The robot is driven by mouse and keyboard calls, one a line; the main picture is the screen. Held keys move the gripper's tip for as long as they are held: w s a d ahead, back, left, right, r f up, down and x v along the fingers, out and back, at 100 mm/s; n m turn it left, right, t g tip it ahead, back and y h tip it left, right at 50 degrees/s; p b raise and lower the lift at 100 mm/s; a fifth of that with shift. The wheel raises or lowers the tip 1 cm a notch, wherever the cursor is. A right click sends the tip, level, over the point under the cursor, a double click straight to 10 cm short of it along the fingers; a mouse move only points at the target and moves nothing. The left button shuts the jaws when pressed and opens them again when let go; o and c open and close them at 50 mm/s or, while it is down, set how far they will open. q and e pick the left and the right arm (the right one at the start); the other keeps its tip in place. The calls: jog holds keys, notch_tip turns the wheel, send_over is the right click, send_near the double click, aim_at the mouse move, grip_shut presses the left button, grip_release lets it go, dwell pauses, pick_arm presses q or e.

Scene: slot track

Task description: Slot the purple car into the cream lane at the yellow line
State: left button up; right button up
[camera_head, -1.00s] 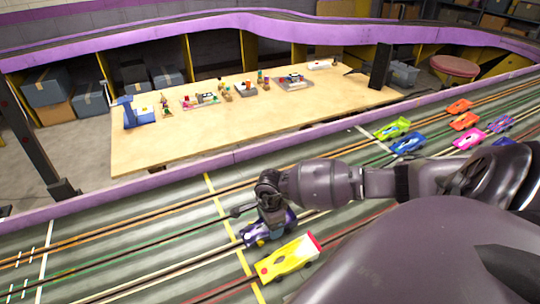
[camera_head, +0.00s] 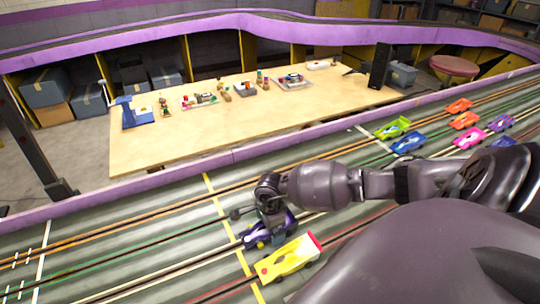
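The purple car (camera_head: 258,235) is at the yellow line (camera_head: 222,211), over or on the cream lane (camera_head: 190,263). Its nose points left and lies close to the line. My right gripper (camera_head: 274,222) comes down from above onto the car's rear part. Its fingertips are hidden by its own body and the car, so I cannot tell whether it is shut on the car. Whether the car's underside sits in the slot is also hidden. My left gripper is not in view.
A yellow car (camera_head: 288,258) stands just in front of the purple car, on the neighbouring lane. Several other cars, such as a blue one (camera_head: 408,143) and a green one (camera_head: 392,128), stand farther right. A purple barrier (camera_head: 200,172) separates the track from a wooden table (camera_head: 180,150).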

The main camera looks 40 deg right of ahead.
notch_tip(320, 180, up, 11)
jog(key=shift+f, duration=0.1)
dwell(0.5)
dwell(0.5)
